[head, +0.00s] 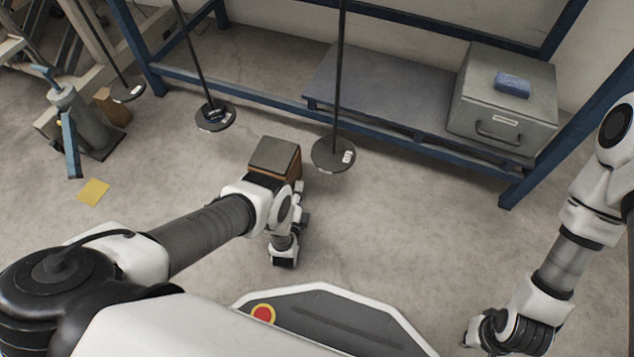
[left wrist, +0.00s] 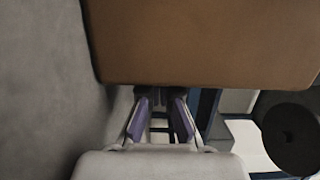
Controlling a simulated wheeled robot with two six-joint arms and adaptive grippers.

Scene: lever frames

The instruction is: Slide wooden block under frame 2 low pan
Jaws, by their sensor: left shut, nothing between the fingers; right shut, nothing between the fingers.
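The wooden block (head: 275,156) has a grey top and brown sides and stands on the floor left of the nearest hanging pan (head: 333,156), apart from it. Two more round dark pans hang farther left, one in the middle (head: 215,116) and one at far left (head: 129,90). I cannot tell which belongs to frame 2. My left gripper (head: 284,258) is shut and empty at the block's near side. In the left wrist view the block's brown face (left wrist: 205,42) fills the top, close beyond the fingers (left wrist: 160,108); contact is unclear. My right gripper (head: 474,340) is shut and empty at lower right.
A blue rack (head: 400,128) with a low grey shelf (head: 375,95) stands behind. A grey box (head: 505,100) on it carries a blue sponge (head: 512,85). A yellow sheet (head: 93,192) lies at left, near a grey cylinder (head: 85,125). The floor right of the nearest pan is clear.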

